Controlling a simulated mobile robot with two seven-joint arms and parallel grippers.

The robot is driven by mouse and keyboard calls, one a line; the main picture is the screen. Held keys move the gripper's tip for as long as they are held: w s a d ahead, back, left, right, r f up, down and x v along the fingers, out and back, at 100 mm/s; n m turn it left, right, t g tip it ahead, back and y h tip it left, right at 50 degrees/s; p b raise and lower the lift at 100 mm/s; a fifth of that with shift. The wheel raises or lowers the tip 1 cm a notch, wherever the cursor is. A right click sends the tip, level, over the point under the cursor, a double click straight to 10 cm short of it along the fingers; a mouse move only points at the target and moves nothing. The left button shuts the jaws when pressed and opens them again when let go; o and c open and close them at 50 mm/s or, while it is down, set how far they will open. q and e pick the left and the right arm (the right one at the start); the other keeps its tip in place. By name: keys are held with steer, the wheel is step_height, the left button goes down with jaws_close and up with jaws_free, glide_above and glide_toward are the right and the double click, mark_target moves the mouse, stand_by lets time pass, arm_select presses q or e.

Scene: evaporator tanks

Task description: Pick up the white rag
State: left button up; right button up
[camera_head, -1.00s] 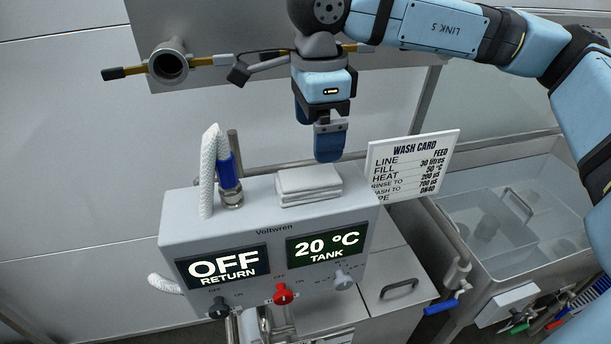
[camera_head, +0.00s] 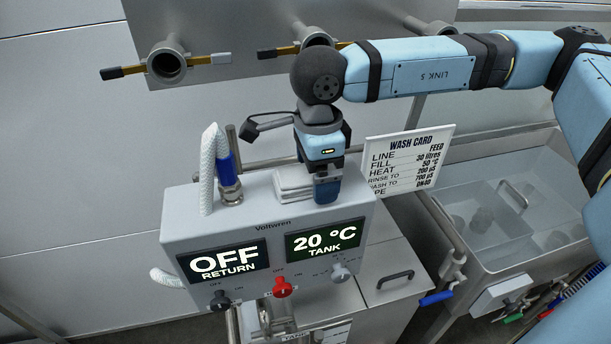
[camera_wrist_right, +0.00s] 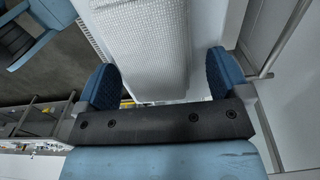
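The white rag (camera_head: 289,184) lies folded on top of the grey control box (camera_head: 215,228) in the head view. My right gripper (camera_head: 327,190) points down at the rag's right end and hides part of it. In the right wrist view the textured rag (camera_wrist_right: 150,40) lies between the two blue fingers of my right gripper (camera_wrist_right: 160,65). The fingers are apart, with a gap on each side of the rag. My left gripper is in neither view.
A white braided hose with a blue fitting (camera_head: 228,170) stands left of the rag. The wash card (camera_head: 408,160) stands close on the right. Pipe stubs with valve handles (camera_head: 167,64) are on the panel behind. An open tank (camera_head: 500,215) is at the right.

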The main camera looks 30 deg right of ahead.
steer(key=c, duration=0.9)
step_height(320, 180, up, 20)
steer(key=b, duration=0.2)
